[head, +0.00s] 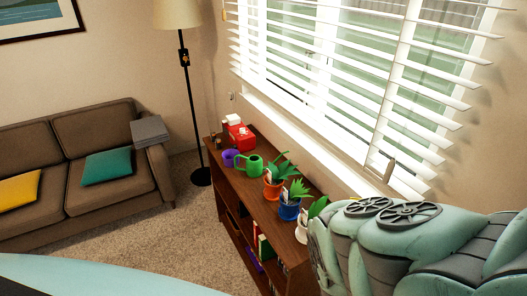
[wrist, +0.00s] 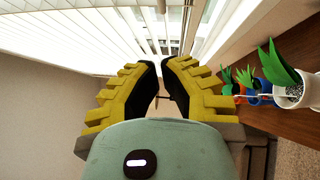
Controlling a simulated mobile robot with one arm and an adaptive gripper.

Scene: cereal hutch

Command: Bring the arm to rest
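My gripper (wrist: 161,72) shows in the wrist view with its two yellow, ridged fingers and black inner pads. A narrow gap shows between the fingers, and nothing is held in it. The fingers point toward the window blinds, with the plants off to the right. In the head view my pale green arm (head: 410,245) is folded at the lower right, in front of the window wall and close to the near end of the shelf. The gripper itself is hidden from the head view.
A brown low shelf (head: 226,172) runs under the window blinds (head: 330,65). On it stand a green watering can (head: 249,166), a red box (head: 240,137) and potted plants, including an orange pot (head: 272,188) and a blue pot (head: 289,210). A sofa (head: 75,165) and floor lamp stand beyond open carpet.

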